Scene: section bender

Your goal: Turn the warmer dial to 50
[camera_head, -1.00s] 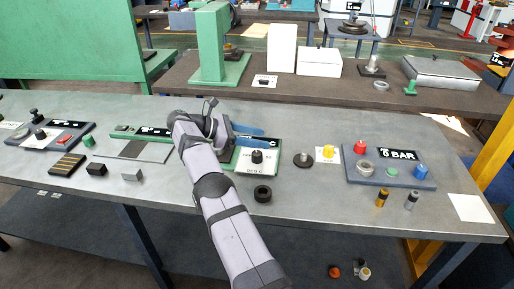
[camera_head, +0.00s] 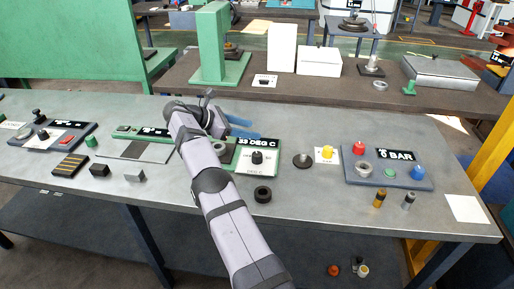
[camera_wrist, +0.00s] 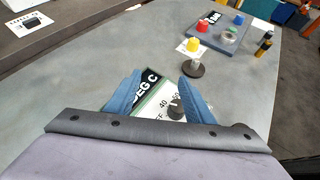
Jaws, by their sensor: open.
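The warmer panel is a green-edged board (camera_head: 240,168) on the bench with a white scale plate and a black display reading "33 DEG C" (camera_head: 257,143). Its dark round dial (camera_head: 257,157) stands on the plate; it also shows in the wrist view (camera_wrist: 175,108), near the printed 40, 50 and part of "OFF". I cannot tell its exact pointer setting. My gripper (camera_head: 246,128) is open and empty, its blue fingers behind and left of the dial in the head view. In the wrist view the fingers (camera_wrist: 160,86) frame the panel, with the dial nearer the right finger, not gripped.
A blue-grey panel reading "0 BAR" (camera_head: 388,175) is farther right. Several small blocks lie left.

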